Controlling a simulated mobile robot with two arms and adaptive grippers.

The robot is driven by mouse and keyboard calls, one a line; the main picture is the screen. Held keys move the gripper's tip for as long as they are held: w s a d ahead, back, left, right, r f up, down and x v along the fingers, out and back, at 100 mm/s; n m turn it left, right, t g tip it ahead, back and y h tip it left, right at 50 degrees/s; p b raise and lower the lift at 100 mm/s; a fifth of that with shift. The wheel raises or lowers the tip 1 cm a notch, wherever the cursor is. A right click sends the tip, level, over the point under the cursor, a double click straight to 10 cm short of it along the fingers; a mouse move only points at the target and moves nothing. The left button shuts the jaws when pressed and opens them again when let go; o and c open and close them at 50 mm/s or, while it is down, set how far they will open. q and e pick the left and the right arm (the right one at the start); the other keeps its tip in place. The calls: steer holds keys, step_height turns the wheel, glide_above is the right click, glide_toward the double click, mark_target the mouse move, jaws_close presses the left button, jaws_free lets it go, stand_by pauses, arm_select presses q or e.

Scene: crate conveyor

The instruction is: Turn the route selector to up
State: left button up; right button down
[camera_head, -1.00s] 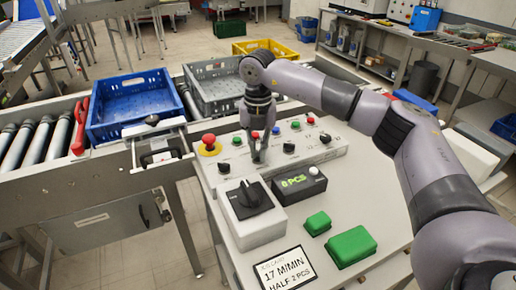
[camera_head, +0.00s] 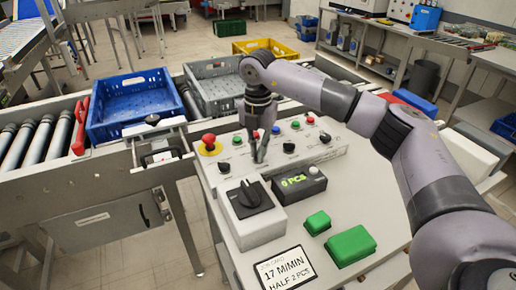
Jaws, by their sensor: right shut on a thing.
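The grey control panel (camera_head: 332,153) carries coloured buttons and a row of black selector knobs. My right gripper (camera_head: 259,157) points down at the panel's front row, its fingers close together, shut on a small knob there. The fingers hide most of that knob, so its pointing direction cannot be read. Other black knobs show at the left (camera_head: 224,167), to the right of the gripper (camera_head: 289,146) and at the far right (camera_head: 325,138). The panel labels are too small to read, so which knob is the route selector cannot be confirmed by text. My left gripper is out of view.
A red mushroom button (camera_head: 208,139) stands left of the gripper. A box with a large black rotary switch (camera_head: 250,199), a small counter display (camera_head: 302,185) and green blocks (camera_head: 350,246) lie in front. Blue (camera_head: 133,106) and grey crates (camera_head: 213,84) stand behind.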

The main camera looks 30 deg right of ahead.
steer(key=shift+w+r, duration=0.1)
steer(key=c, duration=1.7)
jaws_free()
step_height(320, 180, up, 12)
